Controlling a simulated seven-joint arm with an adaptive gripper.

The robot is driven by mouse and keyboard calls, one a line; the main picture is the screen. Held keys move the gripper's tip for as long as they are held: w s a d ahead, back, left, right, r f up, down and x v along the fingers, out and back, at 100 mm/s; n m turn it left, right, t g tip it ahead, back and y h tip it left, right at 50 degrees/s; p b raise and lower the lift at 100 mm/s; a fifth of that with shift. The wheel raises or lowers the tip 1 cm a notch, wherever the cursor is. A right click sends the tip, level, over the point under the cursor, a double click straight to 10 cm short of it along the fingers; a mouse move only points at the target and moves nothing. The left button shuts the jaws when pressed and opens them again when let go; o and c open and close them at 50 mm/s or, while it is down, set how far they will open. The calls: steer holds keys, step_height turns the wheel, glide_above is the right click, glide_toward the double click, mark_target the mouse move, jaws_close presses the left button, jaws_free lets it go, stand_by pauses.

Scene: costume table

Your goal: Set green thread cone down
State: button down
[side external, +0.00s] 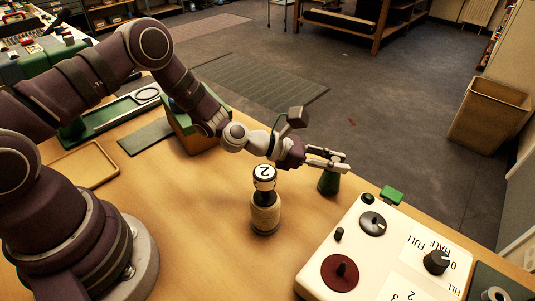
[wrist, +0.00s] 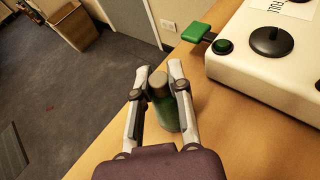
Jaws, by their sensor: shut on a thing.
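The green thread cone (side external: 328,183) is at the far edge of the wooden table (side external: 225,240), beside the white control panel. It looks upright, with its narrow end up. My gripper (side external: 335,160) is shut on its upper part.
A white control panel (side external: 345,238) with knobs stands right of the cone, with a green tab (side external: 391,196) at its far side. A bottle (side external: 265,212) with a "2" cap stands left of my gripper. A tan tray (side external: 85,166) lies at the left. The table's far edge is close by.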

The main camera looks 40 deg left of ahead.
steer(key=shift+f, duration=0.1)
steer(key=c, duration=1.1)
jaws_free()
steer(key=shift+o, duration=0.2)
steer(key=v, duration=1.2)
